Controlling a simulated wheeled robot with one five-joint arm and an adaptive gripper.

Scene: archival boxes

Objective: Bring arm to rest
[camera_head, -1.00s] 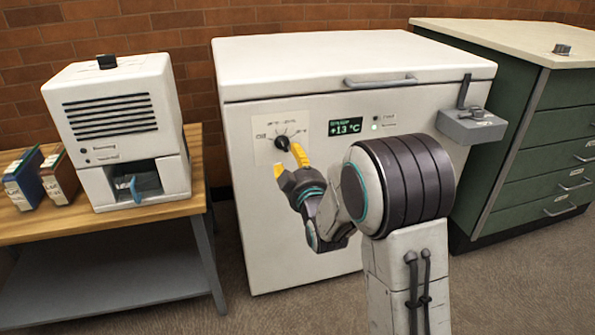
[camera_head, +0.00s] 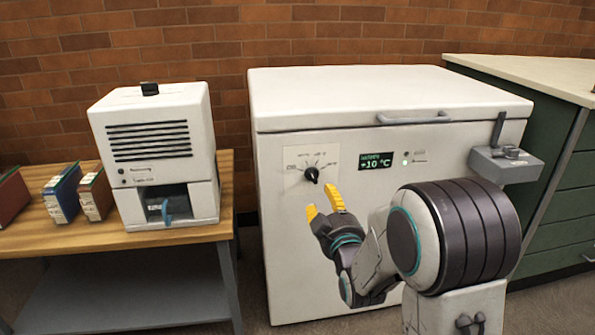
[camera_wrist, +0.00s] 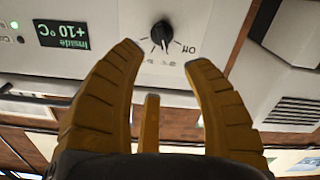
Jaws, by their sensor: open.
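My gripper (camera_head: 323,204) is in front of the white chest freezer (camera_head: 290,240), just below and to the right of the black dial (camera_head: 311,174). Its yellow fingers are spread and hold nothing. In the wrist view, my gripper (camera_wrist: 165,55) has its fingers apart, with the dial (camera_wrist: 162,33) beyond the gap and not touched. The freezer display (camera_head: 376,161) reads +10 °C. My arm is bent in front of the freezer and hides part of its front.
A wooden table (camera_head: 60,238) at left bears a white machine (camera_head: 155,150) and several binders (camera_head: 95,193). A grey latch box (camera_head: 507,165) juts from the freezer's right front. A green cabinet (camera_head: 565,190) stands at right. The freezer lid has a handle (camera_head: 413,118).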

